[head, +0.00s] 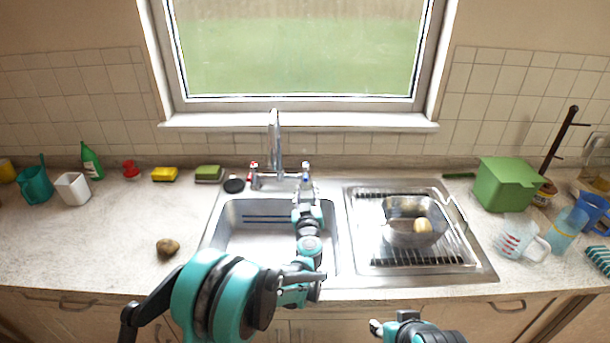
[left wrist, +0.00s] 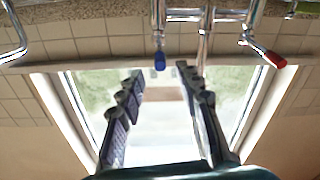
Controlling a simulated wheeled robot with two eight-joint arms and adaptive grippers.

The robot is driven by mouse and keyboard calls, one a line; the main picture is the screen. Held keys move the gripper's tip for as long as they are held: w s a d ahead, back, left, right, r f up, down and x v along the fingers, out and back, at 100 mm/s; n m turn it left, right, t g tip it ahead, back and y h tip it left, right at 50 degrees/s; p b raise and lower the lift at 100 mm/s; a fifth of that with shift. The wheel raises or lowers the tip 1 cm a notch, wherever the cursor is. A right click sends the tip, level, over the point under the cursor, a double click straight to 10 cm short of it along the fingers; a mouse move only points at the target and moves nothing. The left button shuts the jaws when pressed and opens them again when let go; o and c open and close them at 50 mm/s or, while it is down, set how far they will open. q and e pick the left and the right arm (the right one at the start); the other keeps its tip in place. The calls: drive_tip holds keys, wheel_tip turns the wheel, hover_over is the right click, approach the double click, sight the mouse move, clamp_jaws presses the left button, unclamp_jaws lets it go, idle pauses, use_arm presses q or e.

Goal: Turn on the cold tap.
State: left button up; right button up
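The chrome mixer tap (head: 275,145) stands behind the sink, with its red hot handle (head: 253,168) on the left and the cold handle (head: 306,168) on the right. My left gripper (head: 308,194) is just in front of the cold side and partly covers it. In the upside-down left wrist view the blue-tipped cold handle (left wrist: 159,58) hangs between the two spread fingers (left wrist: 162,76), with no clear contact. The red handle (left wrist: 271,57) is off to the right there. My right gripper (head: 385,326) is low at the bottom edge, its fingers unclear.
The left sink basin (head: 262,235) is empty below my left arm. A metal pan (head: 400,235) with a round item sits on the drainer. A green box (head: 505,183) and a jug (head: 520,238) stand right. A potato (head: 168,246) lies left.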

sight(306, 176)
use_arm(q)
drive_tip(key=w+b, duration=0.1)
drive_tip(key=w, duration=0.4)
drive_tip(key=shift+w+a+f, duration=0.1)
drive_tip(key=shift+w, duration=0.15)
drive_tip(key=shift+w+b, duration=0.35)
drive_tip(key=shift+w, duration=0.4)
clamp_jaws()
